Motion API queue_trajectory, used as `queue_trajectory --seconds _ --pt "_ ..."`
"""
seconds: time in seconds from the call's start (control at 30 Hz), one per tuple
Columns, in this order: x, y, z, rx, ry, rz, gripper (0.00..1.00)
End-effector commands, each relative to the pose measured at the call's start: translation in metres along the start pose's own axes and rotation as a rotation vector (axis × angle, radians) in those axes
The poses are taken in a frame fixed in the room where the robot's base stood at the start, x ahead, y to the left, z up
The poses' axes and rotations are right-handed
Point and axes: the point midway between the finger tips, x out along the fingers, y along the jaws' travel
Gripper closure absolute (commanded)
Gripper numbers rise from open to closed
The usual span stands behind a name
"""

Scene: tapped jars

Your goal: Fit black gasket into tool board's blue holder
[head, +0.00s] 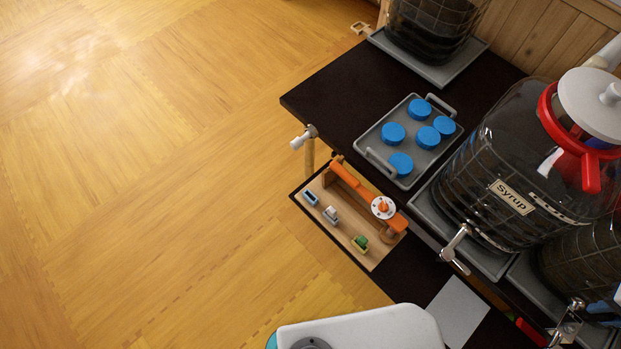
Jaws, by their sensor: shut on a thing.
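The tool board (318,215) is a light wooden tray-like board with dark edges, low at the front of the dark counter. The blue holder (310,198) is small and sits near the board's left end. What is inside it is too small to tell. Beside it are a pale grey holder (330,214) and a yellow-green holder (360,243) with a green piece in it. An orange tool (352,183) with a white and orange disc lies along the board's back side. I cannot make out a black gasket. My gripper is outside the view.
A grey tray (370,140) with several blue lids stands on the dark counter (340,90). A large jar labelled Syrup (500,190) has a tap (455,245) jutting forward. Another tap (300,137) stands near the board's left end. The wooden floor at left is clear.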

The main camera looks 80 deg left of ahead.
Motion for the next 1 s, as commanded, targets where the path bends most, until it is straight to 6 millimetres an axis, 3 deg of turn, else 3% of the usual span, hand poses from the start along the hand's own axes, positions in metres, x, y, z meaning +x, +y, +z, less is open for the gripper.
queue_trajectory --seconds 0.7,1.0 --pt "-0.062 0.0 0.0 0.0 0.001 0.0 1.0" --pt "-0.063 0.0 0.0 0.001 0.0 0.0 1.0"
